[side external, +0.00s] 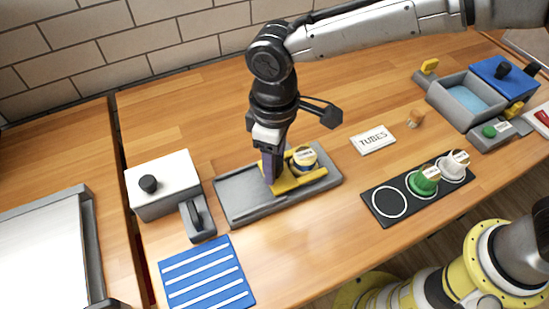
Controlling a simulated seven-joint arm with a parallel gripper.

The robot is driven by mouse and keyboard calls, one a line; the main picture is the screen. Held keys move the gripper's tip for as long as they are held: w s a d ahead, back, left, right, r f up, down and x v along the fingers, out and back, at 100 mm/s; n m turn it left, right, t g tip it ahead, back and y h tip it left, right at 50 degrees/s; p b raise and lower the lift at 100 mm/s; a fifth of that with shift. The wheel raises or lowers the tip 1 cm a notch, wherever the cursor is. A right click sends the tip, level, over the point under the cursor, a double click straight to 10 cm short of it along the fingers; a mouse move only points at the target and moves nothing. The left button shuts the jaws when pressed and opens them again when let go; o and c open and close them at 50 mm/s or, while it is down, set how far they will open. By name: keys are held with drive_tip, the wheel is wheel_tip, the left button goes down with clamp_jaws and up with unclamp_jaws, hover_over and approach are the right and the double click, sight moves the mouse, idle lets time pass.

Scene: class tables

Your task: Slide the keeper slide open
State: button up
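A yellow slide piece (311,178), which looks like the keeper slide, sits on a grey tray-like base (240,196). It lies on the right part of the base, and the left part is bare. A round jar-like thing with a pale top (304,157) stands at the yellow piece. My gripper (270,180) points down at the left end of the yellow piece, touching it or very close. A dark purple part shows at its tip. Whether the fingers are open or shut on the yellow piece is not clear.
A white box with a black knob (162,186) and a blue striped mat (206,275) are at left. A black rack (395,205) with green and white capped things, and a TUBES card (373,139), are at right. A blue-lined bin (466,100) stands far right.

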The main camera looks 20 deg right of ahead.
clamp_jaws()
drive_tip(key=shift+a+r, duration=0.1)
drive_tip(key=shift+a, duration=3.5)
drive_tip(key=shift+o, duration=2.1)
unclamp_jaws()
wheel_tip(320, 180, up, 14)
drive_tip(key=shift+d, duration=0.1)
